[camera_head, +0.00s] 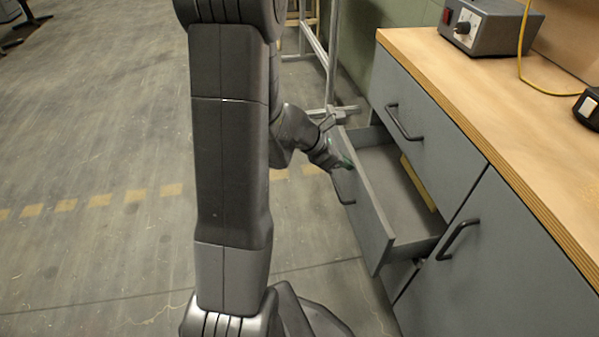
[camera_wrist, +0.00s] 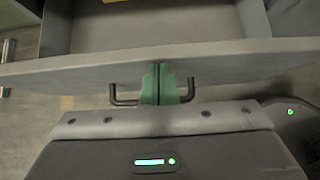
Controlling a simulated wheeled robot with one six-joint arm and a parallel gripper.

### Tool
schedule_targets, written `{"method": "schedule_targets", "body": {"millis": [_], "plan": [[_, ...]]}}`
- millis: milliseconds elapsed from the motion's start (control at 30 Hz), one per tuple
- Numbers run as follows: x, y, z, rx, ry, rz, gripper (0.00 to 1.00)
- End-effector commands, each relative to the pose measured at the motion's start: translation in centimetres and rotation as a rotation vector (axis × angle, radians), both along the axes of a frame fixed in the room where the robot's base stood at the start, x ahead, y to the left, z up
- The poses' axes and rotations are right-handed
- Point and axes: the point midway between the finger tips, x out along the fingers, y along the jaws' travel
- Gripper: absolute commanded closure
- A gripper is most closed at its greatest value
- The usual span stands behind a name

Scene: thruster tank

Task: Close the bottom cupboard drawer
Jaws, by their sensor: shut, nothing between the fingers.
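The grey cupboard drawer (camera_head: 376,223) below the top drawer is pulled well out. Its front panel and inside show in the head view, and its front edge (camera_wrist: 235,57) runs across the wrist view. A dark bar handle (camera_wrist: 122,97) is on its front. My gripper (camera_head: 344,163) is at the upper part of the front panel. In the wrist view, my gripper (camera_wrist: 160,70) has its green fingers together and empty, between the two ends of the handle. The fingertips are at the panel's front; whether they touch it I cannot tell.
The top drawer (camera_head: 422,125) is shut, and a cupboard door (camera_head: 485,265) with a handle is at right. A yellowish object (camera_head: 417,182) lies inside the open drawer. A metal frame (camera_head: 331,60) stands behind. The floor (camera_head: 90,150) at left is clear.

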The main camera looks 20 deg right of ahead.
Motion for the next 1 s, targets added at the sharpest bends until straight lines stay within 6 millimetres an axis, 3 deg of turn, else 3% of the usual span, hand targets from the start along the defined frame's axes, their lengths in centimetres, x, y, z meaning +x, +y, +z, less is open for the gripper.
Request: {"method": "schedule_targets", "body": {"millis": [200, 433, 700, 1000], "plan": [[-1.3, -5.0, -0.1, 0.0, -0.001, -0.005, 1.0], [-2.1, -8.4, 0.0, 0.0, -0.001, -0.002, 1.0], [-2.4, -9.9, 0.0, 0.0, 0.0, 0.0, 1.0], [-2.4, -10.0, 0.0, 0.0, 0.001, 0.001, 1.0]]}}
